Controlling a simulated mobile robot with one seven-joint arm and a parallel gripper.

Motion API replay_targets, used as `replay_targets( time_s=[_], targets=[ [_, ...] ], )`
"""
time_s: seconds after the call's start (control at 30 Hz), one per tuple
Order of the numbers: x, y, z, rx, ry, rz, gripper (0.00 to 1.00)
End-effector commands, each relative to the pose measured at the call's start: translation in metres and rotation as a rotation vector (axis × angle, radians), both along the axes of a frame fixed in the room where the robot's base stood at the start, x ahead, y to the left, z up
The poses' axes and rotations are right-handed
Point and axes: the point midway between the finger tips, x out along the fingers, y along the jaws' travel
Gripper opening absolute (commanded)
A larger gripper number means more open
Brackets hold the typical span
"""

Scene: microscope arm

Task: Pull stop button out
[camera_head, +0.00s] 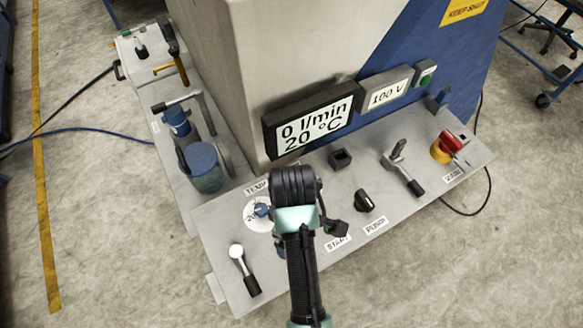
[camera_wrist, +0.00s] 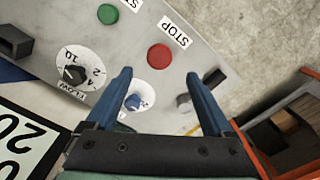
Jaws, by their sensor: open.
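The red stop button (camera_head: 159,57)... is not discernible in the head view.THINGS: The round red stop button (camera_wrist: 159,57) is on the grey panel in the wrist view, beside a STOP label (camera_wrist: 175,31). My gripper (camera_wrist: 160,73) is open and empty, with its two blue fingers apart. The button appears just beyond and between the fingertips; the remaining distance is hard to judge.
A green button (camera_wrist: 108,14), a flow dial (camera_wrist: 78,70) and a blue-knobbed dial (camera_wrist: 137,88) are close by.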

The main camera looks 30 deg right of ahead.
Motion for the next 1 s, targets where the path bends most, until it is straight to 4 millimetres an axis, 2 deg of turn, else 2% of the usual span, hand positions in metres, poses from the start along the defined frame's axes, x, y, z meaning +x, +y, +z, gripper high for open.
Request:
replay_targets(
  time_s=[0.2, 0.33, 0.5, 0.8, 0.87, 1.0],
  targets=[
    [-0.001, 0.001, -0.044, 0.000, 0.003, 0.000, 0.86],
    [0.000, 0.001, -0.062, 0.001, 0.001, 0.001, 0.86],
    [0.001, 0.000, -0.074, 0.000, -0.003, 0.001, 0.86],
    [0.001, 0.000, -0.076, -0.001, -0.003, 0.001, 0.86],
    [0.001, 0.000, -0.076, -0.001, -0.003, 0.000, 0.78],
    [0.001, 0.000, -0.076, -0.001, -0.003, 0.000, 0.52]
  ],
)
